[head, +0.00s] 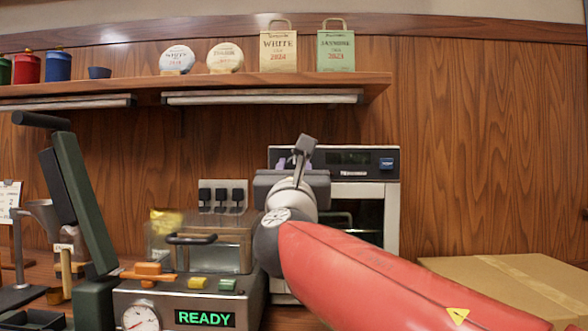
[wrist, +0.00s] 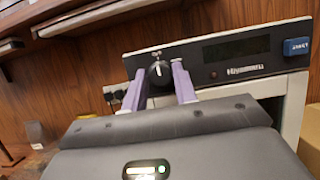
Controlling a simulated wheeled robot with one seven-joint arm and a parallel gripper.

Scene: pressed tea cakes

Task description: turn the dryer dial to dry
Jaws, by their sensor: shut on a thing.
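The dryer (head: 391,215) stands against the wood wall, with a dark display and a blue button (head: 386,163) on its top panel. Its black round dial (wrist: 160,73) shows in the wrist view at the panel's left, with a small white mark near its top. My gripper (wrist: 160,78) has its two purple fingers on either side of the dial and is shut on it. In the head view my red arm and wrist hide the dial; a bit of purple finger (head: 281,163) shows there. The labels around the dial are too small to read.
A grey machine with a dial gauge (head: 140,316) and a green READY display (head: 205,318) stands at front left of the dryer. A cardboard box (head: 510,280) lies at the right. A shelf (head: 240,84) with tea packages runs above.

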